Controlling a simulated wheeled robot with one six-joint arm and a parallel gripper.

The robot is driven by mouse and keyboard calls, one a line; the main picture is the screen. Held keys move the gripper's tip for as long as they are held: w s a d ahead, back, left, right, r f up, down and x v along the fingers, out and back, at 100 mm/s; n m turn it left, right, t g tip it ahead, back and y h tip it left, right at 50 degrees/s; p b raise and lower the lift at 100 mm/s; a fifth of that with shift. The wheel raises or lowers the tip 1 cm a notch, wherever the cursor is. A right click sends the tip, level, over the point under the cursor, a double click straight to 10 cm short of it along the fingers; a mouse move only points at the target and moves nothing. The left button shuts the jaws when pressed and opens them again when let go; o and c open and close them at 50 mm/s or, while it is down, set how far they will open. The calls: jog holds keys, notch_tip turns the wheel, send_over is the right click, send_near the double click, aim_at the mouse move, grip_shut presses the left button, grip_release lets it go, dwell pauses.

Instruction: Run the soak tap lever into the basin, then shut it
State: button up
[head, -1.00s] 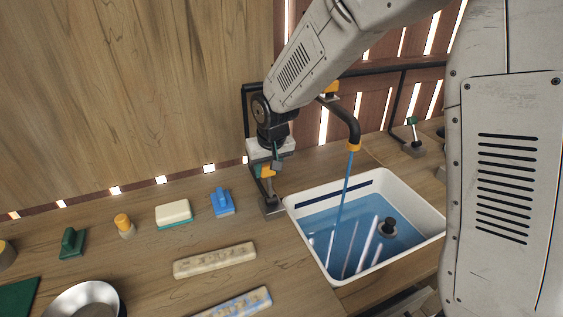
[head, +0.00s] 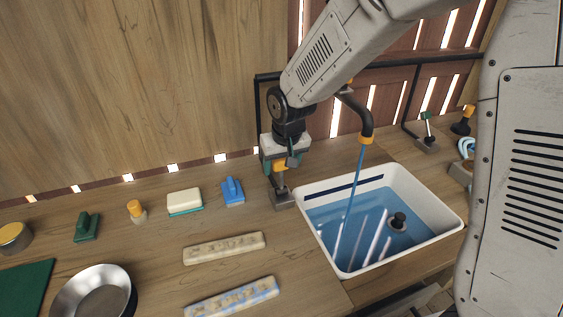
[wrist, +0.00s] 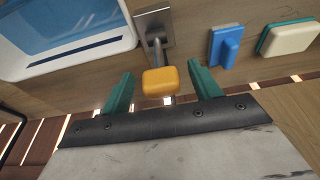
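The soak tap lever has an orange knob (wrist: 160,81) on a short metal stalk, standing from a grey base plate (head: 283,199) left of the basin. My gripper (wrist: 160,68) is open, with one green finger on each side of the knob and visible gaps between. In the head view my gripper (head: 279,163) hangs over the lever and partly hides it. The black tap spout (head: 366,122) with an orange tip runs a blue stream (head: 353,185) into the white basin (head: 456,222). Blue water stands in the basin around a dark plug-like piece (head: 398,221).
A second lever with a green knob (head: 427,116) stands behind the basin at right. A blue scrubber (head: 232,191), a cream sponge (head: 184,202), an orange-topped piece (head: 136,211) and a green-handled block (head: 87,227) line the wall. A metal bowl (head: 70,291) and two stained bars (head: 224,247) lie in front.

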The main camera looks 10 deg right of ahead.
jog(key=shift+r, duration=0.15)
jog(key=shift+r, duration=0.35)
jog(key=v, duration=0.7)
jog(key=shift+f, duration=0.1)
dwell(6.7)
